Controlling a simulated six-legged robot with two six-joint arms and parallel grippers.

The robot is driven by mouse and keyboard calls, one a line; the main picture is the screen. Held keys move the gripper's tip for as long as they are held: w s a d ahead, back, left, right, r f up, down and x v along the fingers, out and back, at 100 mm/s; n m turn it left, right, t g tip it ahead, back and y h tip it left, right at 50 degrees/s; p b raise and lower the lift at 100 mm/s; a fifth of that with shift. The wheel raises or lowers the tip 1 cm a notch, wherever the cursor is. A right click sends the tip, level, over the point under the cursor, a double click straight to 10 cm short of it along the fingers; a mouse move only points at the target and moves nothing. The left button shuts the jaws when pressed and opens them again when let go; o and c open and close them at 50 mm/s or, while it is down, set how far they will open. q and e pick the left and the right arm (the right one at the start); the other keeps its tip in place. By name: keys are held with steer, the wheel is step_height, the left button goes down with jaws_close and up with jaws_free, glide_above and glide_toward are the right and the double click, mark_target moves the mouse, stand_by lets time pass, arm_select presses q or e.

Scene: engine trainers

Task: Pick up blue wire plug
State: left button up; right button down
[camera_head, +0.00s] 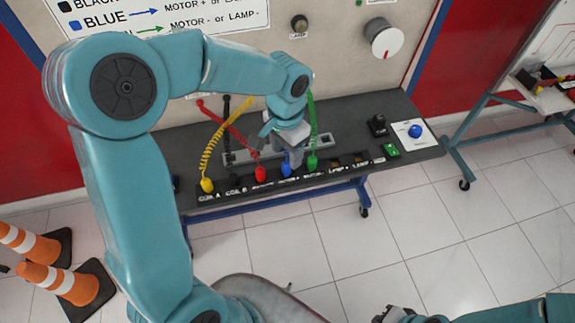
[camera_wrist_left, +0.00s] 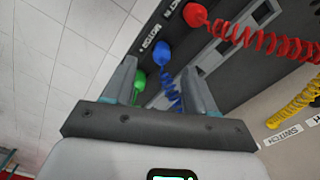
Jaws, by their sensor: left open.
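The blue wire plug (camera_head: 286,170) stands in the row of plugs along the front of the dark bench, between the red plug (camera_head: 260,173) and the green plug (camera_head: 312,162). My left gripper (camera_head: 289,155) is open just above and behind it. In the left wrist view, the blue plug (camera_wrist_left: 162,53) with its coiled blue wire shows beyond the gap between the open fingertips (camera_wrist_left: 158,67). The green plug (camera_wrist_left: 139,80) is close beside one finger. In the head view the gripper hides most of the blue wire. My right gripper (camera_head: 395,315) is partly in view at the bottom edge.
A yellow plug (camera_head: 207,185) with a coiled wire stands at the left of the row. A black switch (camera_head: 377,125) and a blue button (camera_head: 415,131) are on the bench's right side. Traffic cones (camera_head: 62,281) stand at lower left. The tiled floor in front is clear.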

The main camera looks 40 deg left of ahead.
mark_target(287, 163)
arm_select(q)
steer(key=shift+s+f, duration=0.1)
steer(key=shift+f, duration=0.55)
steer(key=f, duration=0.3)
steer(key=f+p, duration=0.1)
steer(key=f, duration=0.1)
steer(key=shift+w+a, duration=0.1)
steer(key=shift+w, duration=0.15)
jaws_close()
